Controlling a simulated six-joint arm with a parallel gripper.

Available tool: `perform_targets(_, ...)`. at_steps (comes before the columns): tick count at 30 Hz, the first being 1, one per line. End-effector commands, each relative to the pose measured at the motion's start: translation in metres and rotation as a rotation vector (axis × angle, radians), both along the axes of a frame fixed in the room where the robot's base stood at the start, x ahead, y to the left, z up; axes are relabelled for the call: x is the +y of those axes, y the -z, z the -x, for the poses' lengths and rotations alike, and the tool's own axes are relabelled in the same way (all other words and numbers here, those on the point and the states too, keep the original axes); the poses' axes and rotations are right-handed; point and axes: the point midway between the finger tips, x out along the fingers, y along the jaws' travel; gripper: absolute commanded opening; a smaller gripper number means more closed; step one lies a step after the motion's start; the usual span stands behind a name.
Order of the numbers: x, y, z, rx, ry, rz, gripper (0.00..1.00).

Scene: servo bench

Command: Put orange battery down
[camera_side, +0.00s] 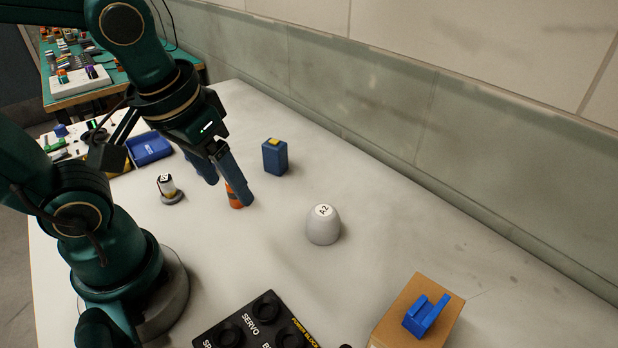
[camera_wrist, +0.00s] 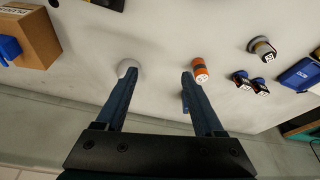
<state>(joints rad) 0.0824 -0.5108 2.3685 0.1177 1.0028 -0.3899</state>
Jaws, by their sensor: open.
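The orange battery (camera_side: 235,199) is on the pale bench top and looks upright. In the side view my gripper's fingers (camera_side: 229,190) hide part of it. In the wrist view the battery (camera_wrist: 201,69) shows its white end and sits just past the tip of the right finger, not centred between the fingers. My gripper (camera_wrist: 157,80) is open, its two blue fingers wide apart and pointing down at the bench. Whether a finger touches the battery cannot be told.
A grey dome (camera_side: 323,227) and a blue box (camera_side: 275,157) stand near the fingers. A small white-topped cylinder (camera_side: 168,188) and a blue tray (camera_side: 150,148) lie to the left. A brown box (camera_side: 420,312) and black control box (camera_side: 255,325) are in front. The wall runs behind.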

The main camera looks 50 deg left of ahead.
Motion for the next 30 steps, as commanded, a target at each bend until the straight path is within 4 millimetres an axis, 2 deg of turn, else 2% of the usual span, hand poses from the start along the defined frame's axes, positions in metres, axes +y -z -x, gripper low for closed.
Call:
perform_targets(3, -0.0045, -0.0079, 0.0008, -0.106, 0.133, 0.001, 0.7)
perform_targets(9, -0.0083, -0.0135, 0.0, -0.188, 0.247, -0.021, 0.7)
perform_targets(30, -0.0085, -0.0137, -0.0001, -0.191, 0.258, -0.024, 0.7)
